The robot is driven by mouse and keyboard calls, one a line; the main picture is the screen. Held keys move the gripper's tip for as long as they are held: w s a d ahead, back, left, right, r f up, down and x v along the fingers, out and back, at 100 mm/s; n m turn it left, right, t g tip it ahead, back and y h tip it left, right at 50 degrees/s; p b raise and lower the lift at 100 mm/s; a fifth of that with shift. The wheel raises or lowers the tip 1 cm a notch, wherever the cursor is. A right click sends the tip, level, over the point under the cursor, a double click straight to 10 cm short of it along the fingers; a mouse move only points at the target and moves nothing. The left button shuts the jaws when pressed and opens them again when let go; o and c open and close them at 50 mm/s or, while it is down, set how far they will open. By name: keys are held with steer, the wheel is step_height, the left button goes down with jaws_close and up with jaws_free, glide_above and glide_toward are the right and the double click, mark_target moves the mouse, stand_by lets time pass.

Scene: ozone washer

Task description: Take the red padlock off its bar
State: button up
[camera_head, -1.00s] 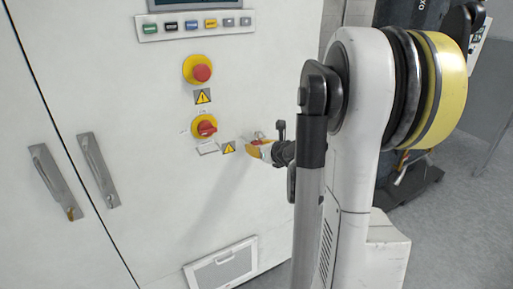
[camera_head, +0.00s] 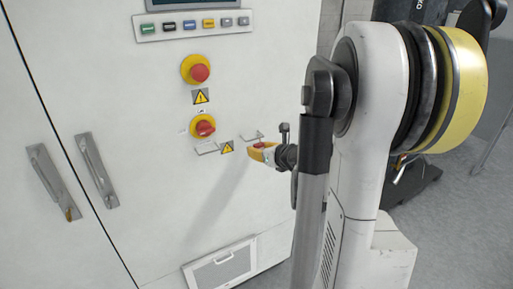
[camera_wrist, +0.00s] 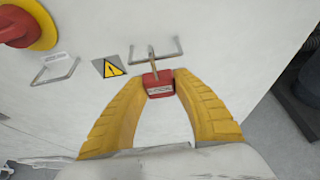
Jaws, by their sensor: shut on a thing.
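The red padlock (camera_wrist: 158,86) is between the tips of my gripper's yellow fingers (camera_wrist: 160,80), which are shut on its body. Its thin shackle points up and overlaps the metal bar (camera_wrist: 153,51) in the wrist view; I cannot tell whether it still goes around the bar. In the head view, my gripper (camera_head: 263,151) and the padlock (camera_head: 258,145) are just below and in front of the bar (camera_head: 252,136) on the white cabinet.
A second bar (camera_wrist: 56,70) with a label is to the left, below the red rotary switch (camera_head: 205,127) on yellow. A warning sticker (camera_wrist: 109,67) lies between the bars. A red emergency button (camera_head: 200,72) is above; door handles (camera_head: 97,170) are far left.

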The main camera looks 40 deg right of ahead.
steer(key=s+a, duration=0.2)
steer(key=s, duration=0.7)
steer(key=shift+a, duration=0.15)
stand_by(0.9)
steer(key=shift+s, duration=0.1)
stand_by(0.5)
